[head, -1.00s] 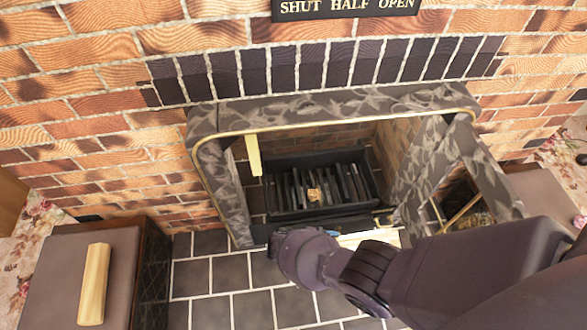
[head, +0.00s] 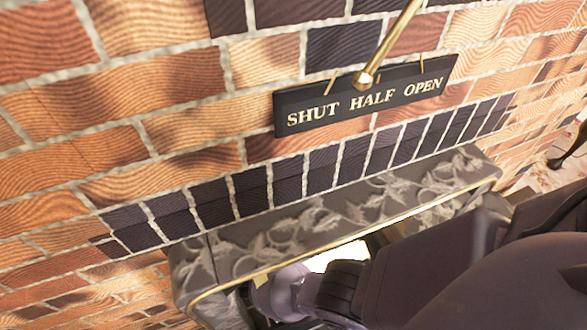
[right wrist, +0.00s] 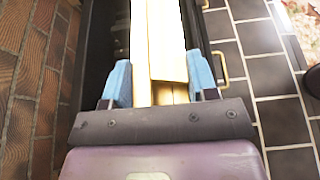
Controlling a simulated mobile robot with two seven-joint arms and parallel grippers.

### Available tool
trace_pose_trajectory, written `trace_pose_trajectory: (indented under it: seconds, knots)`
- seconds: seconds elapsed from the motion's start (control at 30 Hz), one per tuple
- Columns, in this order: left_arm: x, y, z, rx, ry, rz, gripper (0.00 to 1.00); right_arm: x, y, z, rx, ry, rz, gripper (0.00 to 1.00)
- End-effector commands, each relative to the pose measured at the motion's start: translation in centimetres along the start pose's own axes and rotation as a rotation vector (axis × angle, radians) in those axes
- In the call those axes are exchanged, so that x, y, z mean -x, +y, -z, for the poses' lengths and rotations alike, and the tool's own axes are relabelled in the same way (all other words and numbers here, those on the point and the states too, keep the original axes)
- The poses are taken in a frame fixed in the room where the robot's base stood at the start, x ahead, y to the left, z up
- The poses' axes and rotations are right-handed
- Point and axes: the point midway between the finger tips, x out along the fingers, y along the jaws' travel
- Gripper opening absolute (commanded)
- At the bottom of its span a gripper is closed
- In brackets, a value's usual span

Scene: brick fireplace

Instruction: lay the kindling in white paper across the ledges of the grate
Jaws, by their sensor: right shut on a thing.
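My right gripper (right wrist: 159,84) has blue finger pads and is shut on the kindling in white paper (right wrist: 158,40), a long pale bundle that runs forward from between the fingers. In the head view a bright white piece of it (head: 338,255) shows between the fireplace surround and my right arm; the fingertips are hidden there. A black-sided shape (right wrist: 97,45) lies below and around the bundle in the right wrist view; I cannot tell if it is the grate. The grate's ledges are not visible in the head view. My left gripper is not in view.
The grey leaf-patterned surround (head: 330,215) with its gold edge crosses the head view above my arm. A black sign (head: 365,95) and a brass rod (head: 388,45) are on the brick wall. Brass handles (right wrist: 222,66) and dark floor tiles (right wrist: 285,120) show in the wrist view.

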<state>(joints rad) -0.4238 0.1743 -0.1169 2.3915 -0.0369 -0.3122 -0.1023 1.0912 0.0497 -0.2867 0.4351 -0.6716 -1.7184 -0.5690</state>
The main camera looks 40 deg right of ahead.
Motion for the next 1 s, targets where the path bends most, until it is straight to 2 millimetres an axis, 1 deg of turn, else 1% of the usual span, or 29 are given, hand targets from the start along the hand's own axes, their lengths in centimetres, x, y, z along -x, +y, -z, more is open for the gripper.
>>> trace_pose_trajectory:
  seconds: [0.23,0.5,0.7,0.8,1.0]
  knots:
    - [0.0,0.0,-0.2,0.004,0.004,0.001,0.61,-0.2,-0.1,0.5,0.003,-0.002,0.001,0.24]
    - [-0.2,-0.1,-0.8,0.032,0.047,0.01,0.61,-1.3,-0.5,2.8,0.009,-0.004,0.004,0.24]
    - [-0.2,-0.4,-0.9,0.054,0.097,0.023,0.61,-1.9,-0.4,4.4,0.008,-0.003,0.003,0.24]
    - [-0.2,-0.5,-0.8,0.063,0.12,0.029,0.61,-2.1,-0.3,4.9,0.007,-0.002,0.002,0.24]
    - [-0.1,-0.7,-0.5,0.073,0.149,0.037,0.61,-2.2,-0.1,5.4,0.002,-0.001,0.001,0.24]
